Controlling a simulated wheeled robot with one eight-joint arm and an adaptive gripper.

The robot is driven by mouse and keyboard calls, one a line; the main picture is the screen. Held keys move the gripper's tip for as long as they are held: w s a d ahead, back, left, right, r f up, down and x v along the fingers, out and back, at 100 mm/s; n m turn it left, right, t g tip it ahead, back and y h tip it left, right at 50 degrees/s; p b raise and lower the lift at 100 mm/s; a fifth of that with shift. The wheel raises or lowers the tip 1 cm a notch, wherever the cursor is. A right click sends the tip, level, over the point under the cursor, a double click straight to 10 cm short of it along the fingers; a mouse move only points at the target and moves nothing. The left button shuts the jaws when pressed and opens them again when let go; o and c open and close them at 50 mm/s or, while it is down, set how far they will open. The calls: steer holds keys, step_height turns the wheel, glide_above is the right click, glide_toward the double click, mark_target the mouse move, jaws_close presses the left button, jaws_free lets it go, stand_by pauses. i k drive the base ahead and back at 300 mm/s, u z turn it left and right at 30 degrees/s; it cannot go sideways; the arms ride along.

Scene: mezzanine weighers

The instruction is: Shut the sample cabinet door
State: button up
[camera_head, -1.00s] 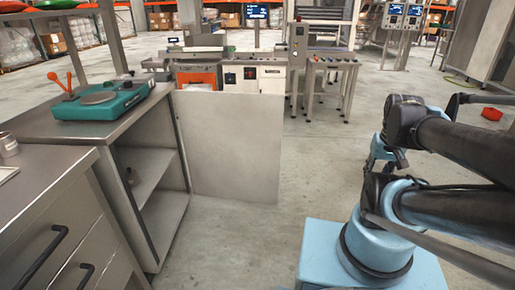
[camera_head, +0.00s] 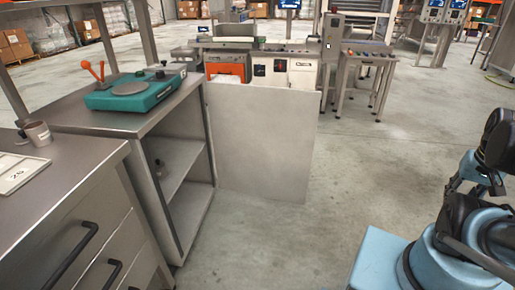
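The sample cabinet (camera_head: 141,133) stands left of centre, an open-fronted metal unit with a shelf inside. Its grey door (camera_head: 262,145) stands wide open, swung out from the cabinet's far edge. My gripper is not in view.
A teal weighing device (camera_head: 135,91) with orange levers stands on the cabinet top. Conveyor machinery (camera_head: 270,65) stands behind the door. Floor (camera_head: 290,245) in front is clear.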

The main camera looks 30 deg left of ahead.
mark_target(263, 137)
steer(key=i, duration=4.7)
steer(key=u, duration=3.75)
